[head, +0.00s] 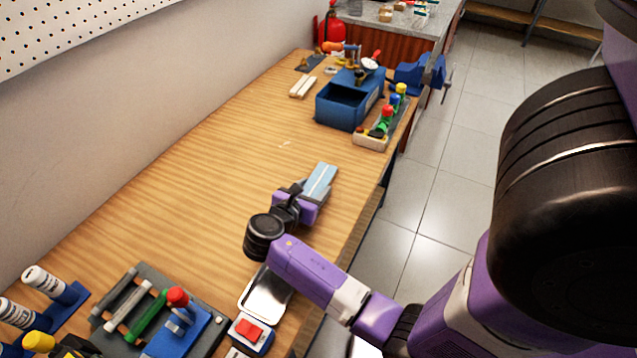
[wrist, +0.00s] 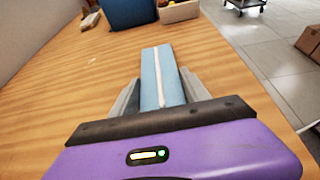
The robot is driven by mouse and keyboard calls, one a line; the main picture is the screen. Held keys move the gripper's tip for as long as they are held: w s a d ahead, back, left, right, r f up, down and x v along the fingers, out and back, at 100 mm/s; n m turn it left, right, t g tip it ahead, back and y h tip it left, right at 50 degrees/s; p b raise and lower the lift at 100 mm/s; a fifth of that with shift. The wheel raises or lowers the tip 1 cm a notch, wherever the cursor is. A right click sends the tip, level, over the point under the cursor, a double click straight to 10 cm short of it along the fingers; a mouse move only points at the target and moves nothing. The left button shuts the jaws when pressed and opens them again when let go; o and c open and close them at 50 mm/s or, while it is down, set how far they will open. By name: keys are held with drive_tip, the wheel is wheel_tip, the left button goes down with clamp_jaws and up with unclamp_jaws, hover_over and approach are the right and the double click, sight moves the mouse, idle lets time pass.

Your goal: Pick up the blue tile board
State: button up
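The blue tile board (head: 321,180) is a narrow light blue strip with a white line along it. It lies towards the right edge of the wooden bench and points away from me. My gripper (head: 308,193) is low at the board's near end. In the wrist view the board (wrist: 160,72) runs between my two grey fingers (wrist: 160,92), one along each long side. The fingers are very close to its edges; I cannot tell whether they touch. The board's near end is hidden by my gripper body.
A blue bin (head: 344,106) and a tray of coloured pieces (head: 371,141) stand farther up the bench (head: 215,150). A metal tray (head: 266,293), a red-button box (head: 250,331) and a tool rack (head: 140,308) are nearer. The bench left of the board is clear.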

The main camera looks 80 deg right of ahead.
drive_tip(key=c, duration=1)
drive_tip(key=shift+o, duration=0.2)
drive_tip(key=shift+r, duration=0.1)
